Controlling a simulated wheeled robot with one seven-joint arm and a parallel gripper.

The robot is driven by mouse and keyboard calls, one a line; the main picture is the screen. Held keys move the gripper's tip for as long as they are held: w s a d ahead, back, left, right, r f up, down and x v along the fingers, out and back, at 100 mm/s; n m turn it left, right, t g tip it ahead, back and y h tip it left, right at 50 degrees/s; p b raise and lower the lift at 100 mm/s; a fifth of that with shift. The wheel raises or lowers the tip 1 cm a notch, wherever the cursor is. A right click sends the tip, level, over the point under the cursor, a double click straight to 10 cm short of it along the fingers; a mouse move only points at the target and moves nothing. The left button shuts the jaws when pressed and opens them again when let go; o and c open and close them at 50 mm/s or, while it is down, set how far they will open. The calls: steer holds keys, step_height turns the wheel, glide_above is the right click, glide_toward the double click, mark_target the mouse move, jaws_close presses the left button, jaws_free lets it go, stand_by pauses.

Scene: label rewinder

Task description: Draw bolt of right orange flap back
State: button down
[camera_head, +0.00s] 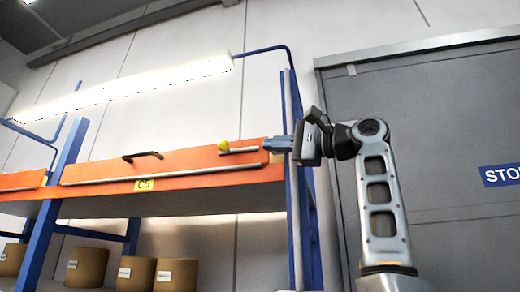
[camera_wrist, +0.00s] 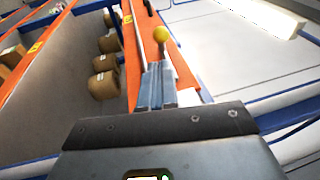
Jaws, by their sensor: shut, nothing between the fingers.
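The right orange flap (camera_head: 165,167), marked C5, is a long panel on the blue-framed rack; it also shows in the wrist view (camera_wrist: 131,55). Its bolt (camera_head: 243,150) is a thin grey rod near the flap's upper right end, with a yellow ball knob (camera_head: 223,145) at its left end. The knob also shows in the wrist view (camera_wrist: 161,34), just beyond my fingertips. My gripper (camera_head: 267,144) is shut and empty, at the flap's right end and pointing left along the bolt. In the wrist view my fingers (camera_wrist: 157,66) cover part of the bolt. I cannot tell whether they touch it.
A black handle (camera_head: 143,156) and a long grey rail (camera_head: 160,175) are on the flap. A blue post (camera_head: 297,220) stands at its right end. Another orange flap (camera_head: 22,181) is at left. Brown containers (camera_head: 133,273) stand below. A grey door (camera_head: 445,120) is at right.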

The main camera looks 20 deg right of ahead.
steer(key=v, duration=0.3)
steer(key=shift+s+d+b, duration=0.2)
steer(key=shift+s+b, duration=0.05)
steer(key=shift+b, duration=0.1)
stand_by(0.3)
